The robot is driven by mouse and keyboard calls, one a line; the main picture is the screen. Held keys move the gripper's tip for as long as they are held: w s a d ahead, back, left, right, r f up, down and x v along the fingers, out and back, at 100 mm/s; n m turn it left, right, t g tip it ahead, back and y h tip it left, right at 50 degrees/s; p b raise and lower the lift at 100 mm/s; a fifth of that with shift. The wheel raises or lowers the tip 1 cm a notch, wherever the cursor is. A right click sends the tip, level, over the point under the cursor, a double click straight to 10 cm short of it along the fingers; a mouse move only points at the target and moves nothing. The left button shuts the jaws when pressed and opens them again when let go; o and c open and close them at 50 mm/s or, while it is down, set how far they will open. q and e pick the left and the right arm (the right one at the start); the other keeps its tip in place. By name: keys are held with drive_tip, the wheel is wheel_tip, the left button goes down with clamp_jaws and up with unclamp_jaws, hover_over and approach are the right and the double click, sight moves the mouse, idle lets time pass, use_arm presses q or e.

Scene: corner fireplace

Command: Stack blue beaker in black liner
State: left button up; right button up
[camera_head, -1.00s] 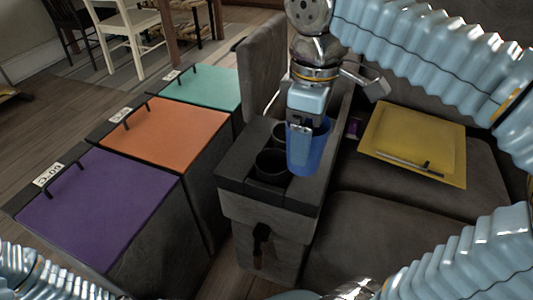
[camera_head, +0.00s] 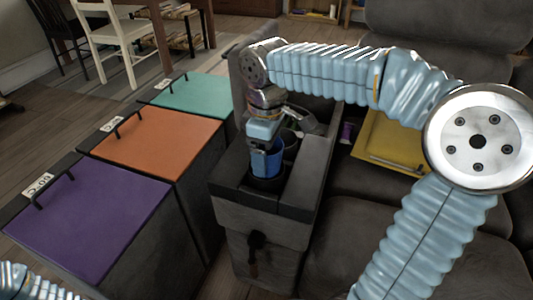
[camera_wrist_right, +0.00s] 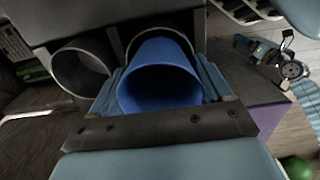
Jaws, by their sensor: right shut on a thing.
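The blue beaker (camera_head: 266,162) is held upright in my right gripper (camera_head: 265,143), whose fingers are shut on it. Its lower end is inside the mouth of the near black liner (camera_head: 267,187) in the console; its depth and bottom contact are hidden. In the right wrist view, I look into the beaker (camera_wrist_right: 160,86) between the fingers, with a dark round rim (camera_wrist_right: 160,22) behind it. A second, open liner (camera_wrist_right: 80,68) stands beside it; it also shows behind the beaker in the head view (camera_head: 291,143). My left gripper is out of view.
The grey console (camera_head: 260,215) stands between the sofa seat (camera_head: 380,220) and several boxes with purple (camera_head: 90,215), orange (camera_head: 160,140) and teal (camera_head: 195,95) lids. A yellow tray (camera_head: 395,140) lies on the sofa. The console's raised back panel (camera_head: 238,85) stands close to my right arm.

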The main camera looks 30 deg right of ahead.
drive_tip(key=shift+f+b, duration=0.35)
drive_tip(key=shift+f, duration=0.3)
drive_tip(key=o, duration=1)
drive_tip(key=shift+c, duration=0.2)
drive_tip(key=shift+r, duration=0.3)
wheel_tip(320, 180, up, 13)
drive_tip(key=p, duration=0.3)
drive_tip(key=shift+f, duration=0.15)
